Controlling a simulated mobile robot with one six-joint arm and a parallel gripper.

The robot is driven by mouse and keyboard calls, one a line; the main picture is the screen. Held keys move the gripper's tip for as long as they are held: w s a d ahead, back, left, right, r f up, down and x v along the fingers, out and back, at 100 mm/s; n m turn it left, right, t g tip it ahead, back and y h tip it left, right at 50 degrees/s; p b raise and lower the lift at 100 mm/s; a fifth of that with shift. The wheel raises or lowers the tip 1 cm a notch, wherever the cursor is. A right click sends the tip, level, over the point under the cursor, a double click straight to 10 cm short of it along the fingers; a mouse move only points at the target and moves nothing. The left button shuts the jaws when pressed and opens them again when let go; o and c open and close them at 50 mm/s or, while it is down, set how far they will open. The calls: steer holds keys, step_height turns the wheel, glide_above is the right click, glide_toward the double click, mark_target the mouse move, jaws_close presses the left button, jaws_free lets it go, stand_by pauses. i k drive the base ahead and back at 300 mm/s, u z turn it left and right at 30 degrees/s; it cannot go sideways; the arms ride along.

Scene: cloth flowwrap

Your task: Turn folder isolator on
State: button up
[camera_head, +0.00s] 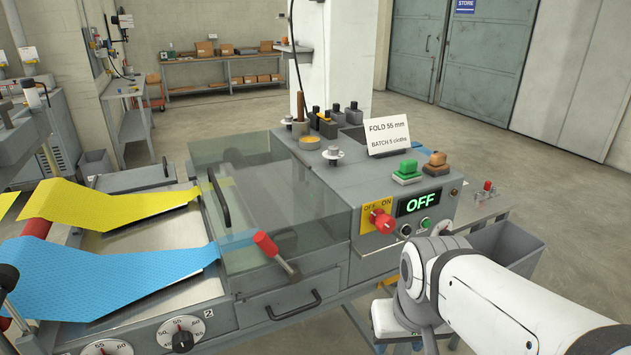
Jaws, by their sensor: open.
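The folder isolator is a red rotary knob (384,222) on a yellow plate (368,212) marked OFF on the left and ON on the right. It sits on the front face of the grey folder machine (330,195). The knob's handle appears to point up and left, towards the OFF side. A dark display (419,204) beside it reads OFF in green letters. My white arm reaches in from the lower right, with its bend just right of and below the isolator. My gripper cannot be made out; nothing is seen touching the knob.
A red-handled lever (267,244) sticks out left of the isolator. Small round buttons (426,223) sit below the display. A grey bin (505,245) is at the right. Yellow and blue cloths lie left.

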mark_target(384, 222)
steer(key=u, duration=0.05)
steer(key=k, duration=0.55)
steer(key=z, duration=1.9)
steer(key=i, duration=1)
steer(key=u, duration=1.6)
